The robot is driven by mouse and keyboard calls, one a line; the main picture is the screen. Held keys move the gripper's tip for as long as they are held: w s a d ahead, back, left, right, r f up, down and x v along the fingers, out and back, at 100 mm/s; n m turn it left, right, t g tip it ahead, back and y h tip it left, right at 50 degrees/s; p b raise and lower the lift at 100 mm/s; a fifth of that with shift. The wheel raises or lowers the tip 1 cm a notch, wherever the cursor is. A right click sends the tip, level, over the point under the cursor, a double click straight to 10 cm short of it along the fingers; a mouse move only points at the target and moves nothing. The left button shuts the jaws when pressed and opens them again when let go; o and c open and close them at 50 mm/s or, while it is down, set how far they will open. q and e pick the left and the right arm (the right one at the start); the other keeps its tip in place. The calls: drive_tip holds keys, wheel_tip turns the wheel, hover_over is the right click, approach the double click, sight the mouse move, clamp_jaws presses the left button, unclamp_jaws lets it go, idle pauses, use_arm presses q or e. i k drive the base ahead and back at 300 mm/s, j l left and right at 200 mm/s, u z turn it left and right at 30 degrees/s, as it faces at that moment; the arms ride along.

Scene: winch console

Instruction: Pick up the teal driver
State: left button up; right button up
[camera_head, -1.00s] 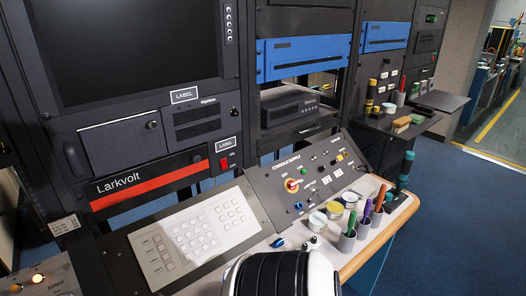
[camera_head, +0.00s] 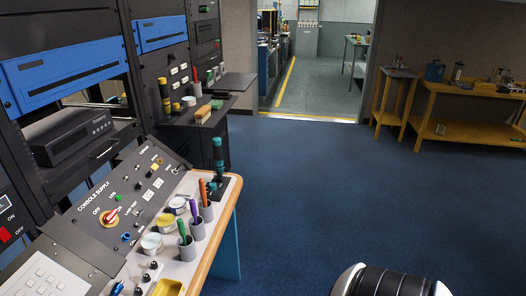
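A teal and black tool (camera_head: 218,158), which looks like the teal driver, stands upright at the far right corner of the console desk (camera_head: 226,205). Its lower end meets a dark base, and I cannot tell how it is held there. Neither of my grippers is in view. Only a black and white part of my own arm shows at the bottom right, well apart from the tool.
Grey cups with a green (camera_head: 182,229), a purple (camera_head: 195,204) and an orange handle (camera_head: 203,190) stand left of the teal tool. Round tins (camera_head: 152,243) sit beside them. Blue floor (camera_head: 310,190) is clear to the right. A yellow workbench (camera_head: 465,100) stands far right.

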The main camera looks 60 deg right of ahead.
sight(217, 146)
drive_tip(key=z, duration=1.45)
drive_tip(key=i+l, duration=0.6)
drive_tip(key=l, duration=0.15)
